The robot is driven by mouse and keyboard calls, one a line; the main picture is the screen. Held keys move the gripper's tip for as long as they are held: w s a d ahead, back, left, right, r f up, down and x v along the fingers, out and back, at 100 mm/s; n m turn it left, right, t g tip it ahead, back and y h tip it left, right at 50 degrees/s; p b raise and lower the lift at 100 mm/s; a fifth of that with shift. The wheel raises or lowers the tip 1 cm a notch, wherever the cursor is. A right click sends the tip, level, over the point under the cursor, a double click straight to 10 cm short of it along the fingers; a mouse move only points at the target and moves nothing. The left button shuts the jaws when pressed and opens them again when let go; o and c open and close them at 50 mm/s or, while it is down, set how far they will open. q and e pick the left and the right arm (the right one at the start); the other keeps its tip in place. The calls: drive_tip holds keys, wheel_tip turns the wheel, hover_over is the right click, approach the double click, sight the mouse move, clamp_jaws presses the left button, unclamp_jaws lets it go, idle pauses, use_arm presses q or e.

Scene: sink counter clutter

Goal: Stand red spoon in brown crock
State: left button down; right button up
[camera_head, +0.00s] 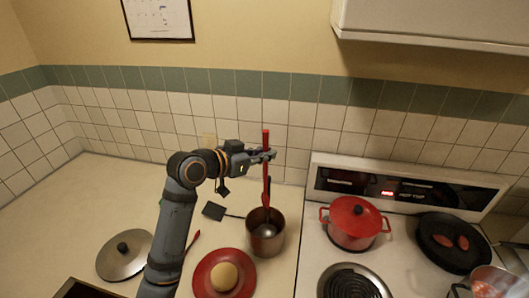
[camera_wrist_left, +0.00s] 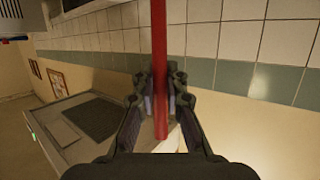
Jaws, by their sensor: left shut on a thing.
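The red spoon (camera_head: 266,139) is upright in the head view. My left gripper (camera_head: 270,156) is shut on its handle, with part of the handle showing above the fingers. In the left wrist view the red handle (camera_wrist_left: 160,50) runs between the two fingers (camera_wrist_left: 161,100). The brown crock (camera_head: 266,245) stands on the counter directly below the gripper in the picture. The spoon's lower part reaches down to the crock's mouth, where a grey utensil head also shows. I cannot tell how deep the spoon sits inside. My right gripper is not in view.
A red plate (camera_head: 204,285) with a round tan item (camera_head: 224,276) lies in front of the crock. A metal lid (camera_head: 124,255) and a dark spatula (camera_head: 214,211) lie to the left. The stove with a red pot (camera_head: 353,222) and a black pan (camera_head: 449,243) is at right.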

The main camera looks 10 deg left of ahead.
use_arm(q)
drive_tip(key=b, duration=0.4)
hover_over(264, 195)
drive_tip(key=f, duration=0.5)
drive_tip(key=shift+w+f, duration=0.15)
drive_tip(key=shift+w, duration=0.05)
drive_tip(key=shift+f+b, duration=3.05)
drive_tip(key=shift+f, duration=1.05)
drive_tip(key=c, duration=1.3)
unclamp_jaws()
drive_tip(key=shift+v, duration=3.7)
